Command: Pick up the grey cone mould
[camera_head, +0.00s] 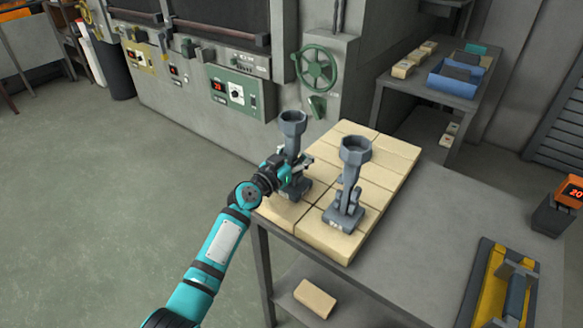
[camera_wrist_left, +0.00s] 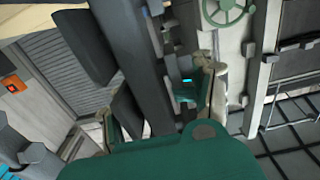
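Two grey moulds with cup-shaped tops stand upright on the cream blocks. The left grey cone mould (camera_head: 293,125) is partly hidden by my left gripper (camera_head: 289,172), which is at its lower stem, just above its base. The other grey mould (camera_head: 352,180) stands to the right and nearer, clear of the gripper. In the left wrist view a dark grey column (camera_wrist_left: 128,45), seemingly the mould's stem, runs close in front of the camera beside dark finger parts. I cannot tell whether the fingers press on it. My right gripper is not in view.
Cream blocks (camera_head: 397,152) cover the back left of the grey table (camera_head: 420,245). A yellow tray (camera_head: 490,298) and an orange-display device (camera_head: 556,208) are at the right. The furnace with a green handwheel (camera_head: 316,69) stands behind. The table's middle is bare.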

